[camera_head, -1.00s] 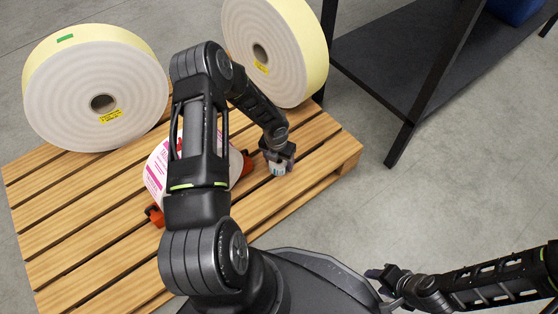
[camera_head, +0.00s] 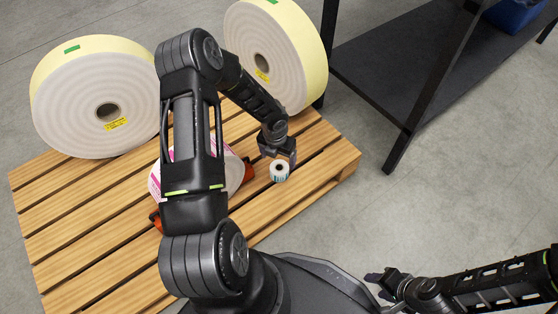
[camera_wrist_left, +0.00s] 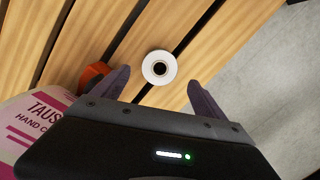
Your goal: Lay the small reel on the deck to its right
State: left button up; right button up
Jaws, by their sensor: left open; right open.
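The small reel (camera_head: 279,171) is white with a dark core and a printed side. It rests on the wooden pallet deck (camera_head: 90,228), to the right of the pink-and-white printed roll (camera_head: 233,172). My left gripper (camera_head: 279,155) is just behind and above the small reel. In the left wrist view, the small reel (camera_wrist_left: 159,68) shows its round face between and beyond the two open fingertips (camera_wrist_left: 158,82), with a gap on each side. My right gripper (camera_head: 378,284) is open and empty at the lower right, over the floor.
Two big cream rolls, one at left (camera_head: 95,95) and one at right (camera_head: 275,60), stand on the pallet's far side. Orange chocks (camera_head: 249,168) flank the printed roll, partly hidden by my left arm. A black shelf rack (camera_head: 400,75) stands right of the pallet.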

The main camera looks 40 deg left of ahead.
pick_arm(q)
jog(key=r, duration=0.2)
jog(key=r+p, duration=0.1)
jog(key=r, duration=0.1)
jog(key=shift+s+r, duration=0.1)
jog(key=shift+s, duration=0.2)
pick_arm(e)
jog(key=shift+s+r, duration=0.2)
jog(key=shift+r, duration=0.75)
pick_arm(q)
jog(key=s+d+f+n+h, duration=0.1)
jog(key=s+d+n+h, duration=0.15)
jog(key=d+n, duration=0.65)
jog(key=s+d+f+n+h, duration=0.15)
jog(key=s+d+n, duration=0.25)
jog(key=d+n, duration=0.55)
jog(key=s+d+n, duration=0.9)
jog(key=s+n, duration=0.2)
jog(key=n, duration=0.6)
jog(key=shift+d+n, duration=0.15)
jog(key=shift+n, duration=0.2)
